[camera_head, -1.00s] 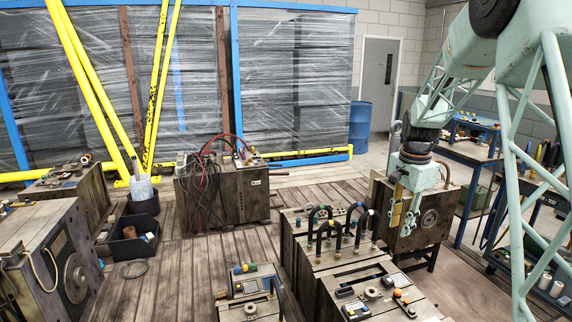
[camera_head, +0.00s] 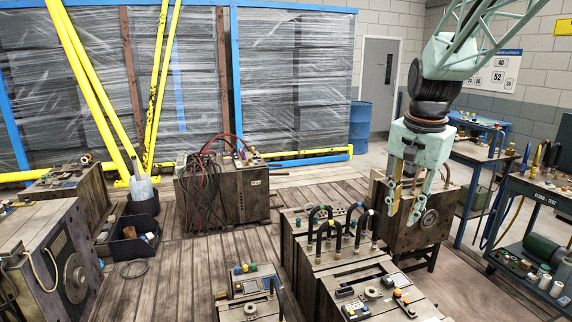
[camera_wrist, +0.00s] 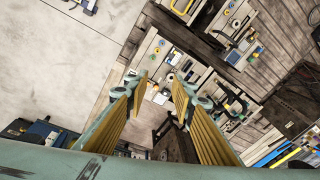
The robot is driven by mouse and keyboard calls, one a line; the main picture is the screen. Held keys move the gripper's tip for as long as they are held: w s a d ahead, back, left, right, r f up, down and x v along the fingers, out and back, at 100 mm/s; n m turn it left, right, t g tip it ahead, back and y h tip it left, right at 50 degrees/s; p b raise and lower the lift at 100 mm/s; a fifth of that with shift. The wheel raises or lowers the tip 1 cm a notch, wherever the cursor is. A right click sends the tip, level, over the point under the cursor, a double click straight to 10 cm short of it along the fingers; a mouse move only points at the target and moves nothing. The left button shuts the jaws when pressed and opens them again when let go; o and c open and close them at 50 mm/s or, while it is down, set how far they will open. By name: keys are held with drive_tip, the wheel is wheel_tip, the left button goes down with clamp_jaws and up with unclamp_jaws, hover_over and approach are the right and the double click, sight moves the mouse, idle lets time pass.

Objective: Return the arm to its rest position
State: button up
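My gripper (camera_head: 402,207) hangs from my arm on the right side of the head view, pointing down. Its two yellow-padded fingers are spread apart with nothing between them. It is in front of a wooden mould box with a round metal fitting (camera_head: 429,219), above and right of the mould boxes with black hoops. In the wrist view, my gripper (camera_wrist: 162,92) also shows open, with wooden mould boxes and floor far below the fingertips.
A blue cart (camera_head: 545,200) with tools and jars stands at the right. A blue workbench (camera_head: 478,150) and a blue drum (camera_head: 360,125) are behind. Mould boxes with black hoops (camera_head: 330,245) stand front centre. The wooden floor (camera_head: 180,270) left of centre is mostly clear.

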drive_tip(key=s+a+r+n, duration=0.2)
drive_tip(key=s+a+r, duration=0.1)
drive_tip(key=s, duration=0.7)
drive_tip(key=s+a+r+n+t, duration=0.1)
drive_tip(key=s+a+r+n, duration=0.15)
drive_tip(key=s, duration=0.65)
drive_tip(key=s+a+r+n, duration=0.2)
drive_tip(key=s, duration=0.8)
drive_tip(key=s+a+f+n+t, duration=0.1)
drive_tip(key=s+a+f+n, duration=0.1)
drive_tip(key=s, duration=0.9)
drive_tip(key=shift+s+f+n, duration=0.15)
drive_tip(key=shift+f+n, duration=0.15)
drive_tip(key=shift+n, duration=0.25)
